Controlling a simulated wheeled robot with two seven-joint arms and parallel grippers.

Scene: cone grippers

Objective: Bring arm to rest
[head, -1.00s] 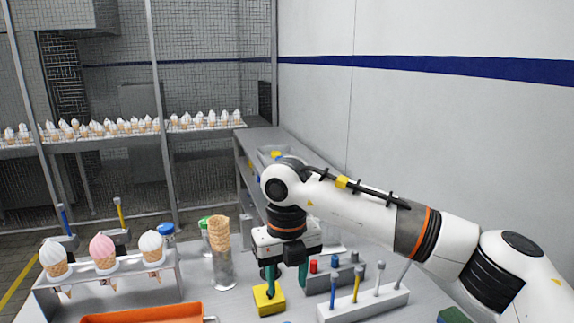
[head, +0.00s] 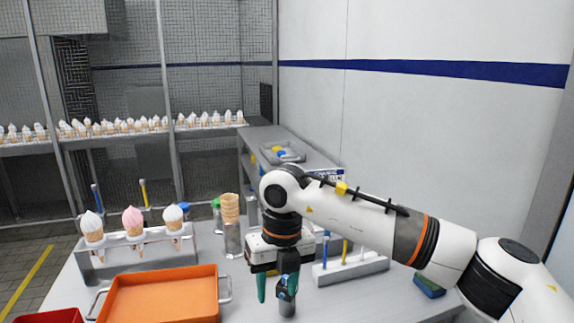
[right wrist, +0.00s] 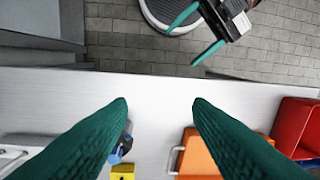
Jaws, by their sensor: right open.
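My right gripper (head: 277,292) hangs fingers-down over the front of the table. Its two green fingers are spread with nothing held between them, as the right wrist view (right wrist: 160,102) also shows. A small blue-and-grey item (right wrist: 122,150) stands below, beside one finger in that view, and a yellow block (right wrist: 122,173) sits at its lower edge. My left gripper (right wrist: 181,48) shows in the right wrist view beyond the table edge, over the floor, with its fingers apart. It is not in the head view.
An orange tray (head: 160,294) lies left of my right gripper, with a red bin (head: 48,316) farther left. A rack (head: 139,254) holds three ice-cream cones. Stacked cones (head: 230,208) stand behind the gripper. A white holder with tools (head: 350,268) and a wall (head: 450,130) are right.

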